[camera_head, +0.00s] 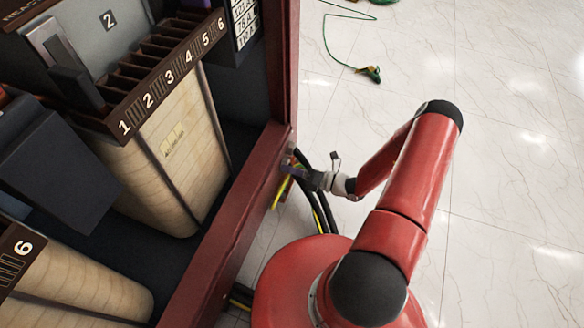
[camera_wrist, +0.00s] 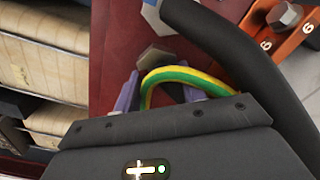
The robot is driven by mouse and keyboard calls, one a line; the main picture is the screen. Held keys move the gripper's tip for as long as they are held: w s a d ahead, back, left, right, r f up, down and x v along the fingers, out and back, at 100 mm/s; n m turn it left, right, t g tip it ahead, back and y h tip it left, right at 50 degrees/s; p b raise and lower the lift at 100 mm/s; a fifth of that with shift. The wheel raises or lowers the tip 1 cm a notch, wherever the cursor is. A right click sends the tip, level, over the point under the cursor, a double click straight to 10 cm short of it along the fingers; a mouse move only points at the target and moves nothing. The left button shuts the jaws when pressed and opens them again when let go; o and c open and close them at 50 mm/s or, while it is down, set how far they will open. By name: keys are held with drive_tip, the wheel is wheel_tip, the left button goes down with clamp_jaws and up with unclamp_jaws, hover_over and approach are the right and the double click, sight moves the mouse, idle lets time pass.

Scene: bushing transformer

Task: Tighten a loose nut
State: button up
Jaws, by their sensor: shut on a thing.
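In the wrist view a grey hex nut (camera_wrist: 156,56) sits on the dark red metal frame (camera_wrist: 115,40). My gripper (camera_wrist: 158,90) has its two purple fingers on either side of it and is shut on the nut. A yellow-green cable (camera_wrist: 180,74) arches in front of the fingers and hides part of the grip. In the head view my gripper (camera_head: 291,170) reaches left to the outer side of the red frame (camera_head: 235,235); the nut is too small to make out there.
A thick black cable (camera_wrist: 225,45) passes close to the right of my gripper. An orange bar (camera_wrist: 288,40) with a grey bolt (camera_wrist: 287,17) is beyond it. Wood-coloured transformer coils (camera_head: 175,150) stand inside the cabinet. The tiled floor (camera_head: 510,150) at right is mostly clear.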

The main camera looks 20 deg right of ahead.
drive_tip(key=m, duration=0.5)
drive_tip(key=shift+r+p, duration=0.2)
drive_tip(key=shift+p, duration=0.2)
drive_tip(key=shift+m, duration=0.4)
drive_tip(key=o, duration=0.7)
drive_tip(key=shift+s, duration=0.1)
drive_tip(key=v, duration=0.7)
drive_tip(key=shift+s+d, duration=0.2)
drive_tip(key=shift+d, duration=0.15)
